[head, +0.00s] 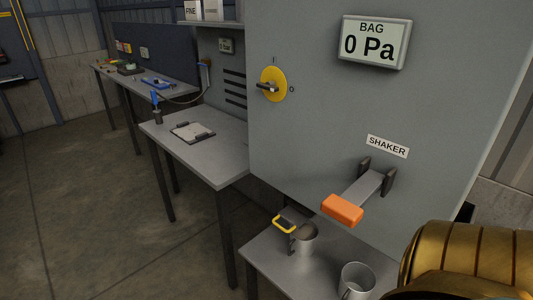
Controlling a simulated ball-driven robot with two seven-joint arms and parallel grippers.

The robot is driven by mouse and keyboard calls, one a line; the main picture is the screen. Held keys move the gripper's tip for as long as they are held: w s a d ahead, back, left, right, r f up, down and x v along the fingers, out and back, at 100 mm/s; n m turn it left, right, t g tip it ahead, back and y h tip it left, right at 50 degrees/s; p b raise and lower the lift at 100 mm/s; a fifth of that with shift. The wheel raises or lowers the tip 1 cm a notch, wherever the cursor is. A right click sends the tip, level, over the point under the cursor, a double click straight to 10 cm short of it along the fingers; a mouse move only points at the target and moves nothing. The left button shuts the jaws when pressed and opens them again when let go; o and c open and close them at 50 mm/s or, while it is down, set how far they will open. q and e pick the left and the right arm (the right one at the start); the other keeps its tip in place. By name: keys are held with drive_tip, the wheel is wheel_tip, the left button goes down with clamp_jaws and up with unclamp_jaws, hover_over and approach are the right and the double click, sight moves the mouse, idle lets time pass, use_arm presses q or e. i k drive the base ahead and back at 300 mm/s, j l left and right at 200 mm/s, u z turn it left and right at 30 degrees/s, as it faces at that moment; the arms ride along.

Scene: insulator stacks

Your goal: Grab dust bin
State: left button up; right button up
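No thing in the head view is plainly marked as a dust bin. A grey metal cup (303,243) stands upright on a low grey table in front of the cabinet. A dark piece with a yellow loop handle (284,224) shows at the cup's left edge; I cannot tell whether they are joined. A second grey metal cup (356,281), open at the top, stands nearer at the bottom. Neither of my grippers is in view. A gold, ribbed rounded part, likely of my arm, fills the lower right corner and hides what lies behind it.
The grey cabinet (330,110) has a "BAG 0 Pa" display (375,42), a yellow rotary switch (273,84) and a "SHAKER" lever with an orange grip (342,209) jutting above the low table (275,265). A bench (215,155) holds a clipboard (192,131). Floor at left is clear.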

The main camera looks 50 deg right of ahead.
sight(300, 242)
drive_tip(key=i+j+z, duration=0.1)
drive_tip(key=i+z, duration=0.25)
drive_tip(key=i+j+z, duration=0.35)
drive_tip(key=i, duration=0.2)
drive_tip(key=i+l, duration=0.05)
drive_tip(key=l, duration=0.05)
